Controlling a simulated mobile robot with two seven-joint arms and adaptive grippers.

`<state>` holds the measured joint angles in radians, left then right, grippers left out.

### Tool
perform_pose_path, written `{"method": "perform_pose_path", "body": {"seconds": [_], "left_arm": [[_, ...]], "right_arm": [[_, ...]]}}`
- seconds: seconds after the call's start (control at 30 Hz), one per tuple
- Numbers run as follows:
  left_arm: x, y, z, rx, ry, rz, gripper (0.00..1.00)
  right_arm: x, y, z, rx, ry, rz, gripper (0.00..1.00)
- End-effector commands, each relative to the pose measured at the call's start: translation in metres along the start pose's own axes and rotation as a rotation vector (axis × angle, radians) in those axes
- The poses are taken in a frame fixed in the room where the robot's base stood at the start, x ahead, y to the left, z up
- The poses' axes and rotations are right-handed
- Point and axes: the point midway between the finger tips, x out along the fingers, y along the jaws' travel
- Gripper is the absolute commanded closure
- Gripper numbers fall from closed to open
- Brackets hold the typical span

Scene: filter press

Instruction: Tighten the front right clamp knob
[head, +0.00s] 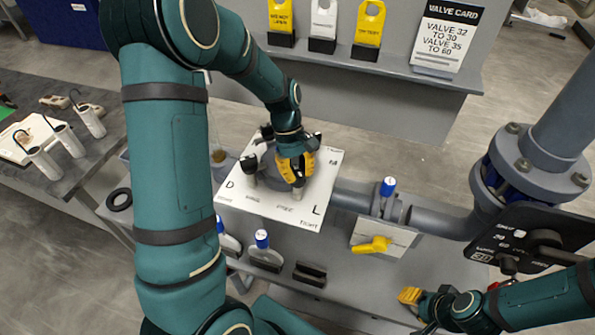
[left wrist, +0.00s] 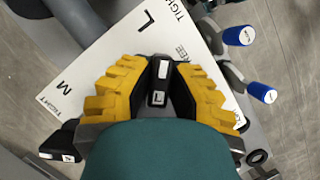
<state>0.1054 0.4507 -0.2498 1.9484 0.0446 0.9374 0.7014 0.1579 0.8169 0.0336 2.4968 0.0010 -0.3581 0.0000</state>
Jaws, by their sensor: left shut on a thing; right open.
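The filter press has a white top plate (head: 265,205) with letters such as D and L at its corners. My left gripper (head: 297,172) reaches down over the plate's front right part, near the letter L. Its yellow fingers are closed on a black clamp knob (left wrist: 160,80), which stands between them in the left wrist view and bears a small L label. Other black clamp knobs stand at the front left (head: 249,164) and back right (head: 316,139). The fingers partly hide the press body. My right gripper (head: 411,297) is open and empty at lower right, away from the press.
A pipe with a blue-handled valve (head: 388,188) and a yellow lever (head: 372,245) lies right of the press. More blue-topped valves (head: 262,240) stand in front. A black panel (head: 520,238) is at right. A shelf with a valve card (head: 447,38) stands behind.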

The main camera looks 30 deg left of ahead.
Motion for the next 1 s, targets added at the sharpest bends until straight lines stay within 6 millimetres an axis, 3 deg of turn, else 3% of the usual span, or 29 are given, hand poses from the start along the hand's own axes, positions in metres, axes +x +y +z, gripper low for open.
{"method": "perform_pose_path", "body": {"seconds": [0.23,0.27,0.3,0.33,0.73,1.0], "left_arm": [[0.002,-0.001,0.0,-0.001,-0.003,-0.003,1.0],[0.002,-0.001,0.0,-0.001,-0.003,-0.003,0.7],[0.001,-0.001,0.0,-0.001,-0.003,-0.003,0.56],[0.001,-0.001,0.0,-0.001,-0.002,-0.003,0.52],[-0.006,0.0,0.0,0.001,0.0,-0.001,0.52],[-0.053,0.001,-0.001,0.002,0.003,0.003,0.52]], "right_arm": [[0.0,0.0,0.0,0.0,0.0,0.0,0.58],[0.0,0.0,0.0,0.0,0.0,0.0,0.58],[0.0,0.0,0.0,0.0,0.0,0.0,0.58],[0.0,0.0,0.0,0.0,0.0,0.0,0.58],[0.0,0.0,0.0,0.0,0.0,0.0,0.58],[0.0,0.0,0.0,0.0,0.0,0.0,0.58]]}}
